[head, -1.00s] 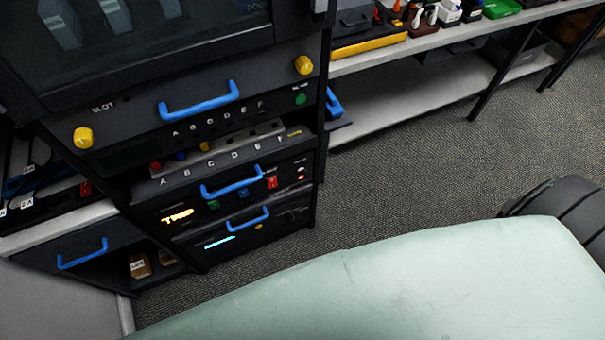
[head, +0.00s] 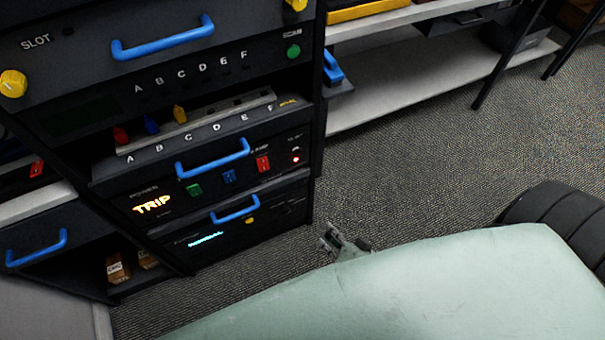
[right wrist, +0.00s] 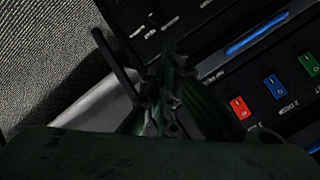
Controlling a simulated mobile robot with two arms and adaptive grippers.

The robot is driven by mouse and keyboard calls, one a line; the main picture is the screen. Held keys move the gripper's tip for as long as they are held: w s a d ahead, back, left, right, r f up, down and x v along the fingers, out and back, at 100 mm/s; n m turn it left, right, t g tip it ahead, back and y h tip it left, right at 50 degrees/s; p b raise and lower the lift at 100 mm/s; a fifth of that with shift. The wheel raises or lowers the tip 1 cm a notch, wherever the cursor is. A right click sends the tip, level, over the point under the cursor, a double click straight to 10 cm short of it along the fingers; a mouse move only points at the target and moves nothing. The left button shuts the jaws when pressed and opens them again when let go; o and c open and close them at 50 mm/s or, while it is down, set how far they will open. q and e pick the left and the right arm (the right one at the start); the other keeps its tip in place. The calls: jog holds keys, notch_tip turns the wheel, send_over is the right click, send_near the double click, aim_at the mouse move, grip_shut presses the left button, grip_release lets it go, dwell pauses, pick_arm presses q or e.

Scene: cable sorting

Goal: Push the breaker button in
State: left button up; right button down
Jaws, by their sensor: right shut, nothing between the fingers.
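In the head view, a black power panel (head: 120,190) has a lit orange TRIP sign (head: 152,203). A small round button with a red glow (head: 295,159) is at its right end, right of the red switch (head: 263,163); its label is too small to read, so I cannot tell for sure that it is the breaker. My right gripper (head: 330,239) is shut and empty, apart from the panel, to its lower right over the carpet. In the right wrist view the shut fingers (right wrist: 165,98) are beside the red switch (right wrist: 240,107); the round button cannot be made out there. My left gripper is out of view.
Blue handles (head: 213,159) stick out from the panel and the units above and below it. Green (head: 194,190) and blue (head: 229,177) switches are left of the red one. A black rack post (head: 318,110) stands at the right. Carpet (head: 420,160) is clear beyond.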

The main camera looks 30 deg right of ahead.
aim_at(298, 153)
pick_arm(q)
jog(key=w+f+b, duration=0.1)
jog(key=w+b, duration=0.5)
jog(key=b, duration=0.4)
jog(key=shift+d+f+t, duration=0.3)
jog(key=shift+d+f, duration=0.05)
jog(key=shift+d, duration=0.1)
pick_arm(e)
jog(key=w+r+m+t, duration=0.2)
jog(key=r+m+t, duration=0.1)
jog(key=r+m, duration=0.2)
jog(key=w+r+m+t+h, duration=0.1)
jog(key=w+r+m+t, duration=0.2)
jog(key=r, duration=0.6)
jog(key=shift+w+d+m, duration=0.25)
jog(key=shift+d+m, duration=0.1)
jog(key=shift+m, duration=0.75)
jog(key=w, duration=1.3)
jog(key=shift+f, duration=0.1)
jog(key=shift+w, duration=0.5)
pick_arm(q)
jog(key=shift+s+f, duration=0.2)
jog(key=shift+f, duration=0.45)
